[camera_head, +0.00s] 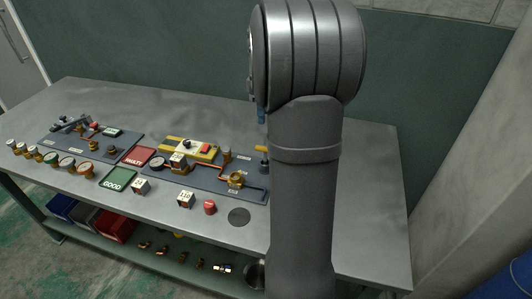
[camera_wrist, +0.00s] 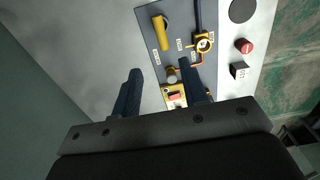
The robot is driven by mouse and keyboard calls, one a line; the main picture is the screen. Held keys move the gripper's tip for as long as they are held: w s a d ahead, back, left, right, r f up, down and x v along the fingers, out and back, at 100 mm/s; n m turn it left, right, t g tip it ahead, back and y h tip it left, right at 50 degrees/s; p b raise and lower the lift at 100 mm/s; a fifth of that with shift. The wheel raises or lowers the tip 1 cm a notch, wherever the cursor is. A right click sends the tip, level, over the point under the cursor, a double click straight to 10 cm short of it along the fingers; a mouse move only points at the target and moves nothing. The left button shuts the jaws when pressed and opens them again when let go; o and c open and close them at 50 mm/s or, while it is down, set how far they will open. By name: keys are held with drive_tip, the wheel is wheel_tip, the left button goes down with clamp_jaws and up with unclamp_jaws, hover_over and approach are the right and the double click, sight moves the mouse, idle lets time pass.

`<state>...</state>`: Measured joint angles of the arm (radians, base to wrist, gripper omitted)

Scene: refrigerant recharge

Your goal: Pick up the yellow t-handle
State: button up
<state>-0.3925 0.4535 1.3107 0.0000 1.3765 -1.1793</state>
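The yellow t-handle (camera_wrist: 160,32) stands near the corner of a dark panel in the wrist view, beyond my fingertips. In the head view the yellow t-handle (camera_head: 262,149) shows just left of my arm, at the panel's right end. My gripper (camera_wrist: 161,68) is open, with its two dark blue fingers apart and nothing between them. It is above the bench and apart from the handle. In the head view my arm hides most of the gripper; only a bit of blue finger shows.
The dark panel (camera_wrist: 183,50) also carries a brass valve (camera_wrist: 203,42), a brass fitting and a yellow device (camera_head: 190,149). Red FAULTY (camera_head: 138,157) and green GOOD (camera_head: 118,180) mats, numbered blocks, a red knob (camera_head: 209,207) and several gauges lie leftward. Grey bench (camera_head: 215,112) behind the panel is clear.

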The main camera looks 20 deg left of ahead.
wheel_tip(320, 180, down, 11)
drive_tip(key=shift+s+d+f, duration=0.1)
drive_tip(key=shift+f, duration=1.35)
drive_tip(key=shift+s+d+f, duration=0.1)
drive_tip(key=shift+f, duration=1.35)
clamp_jaws()
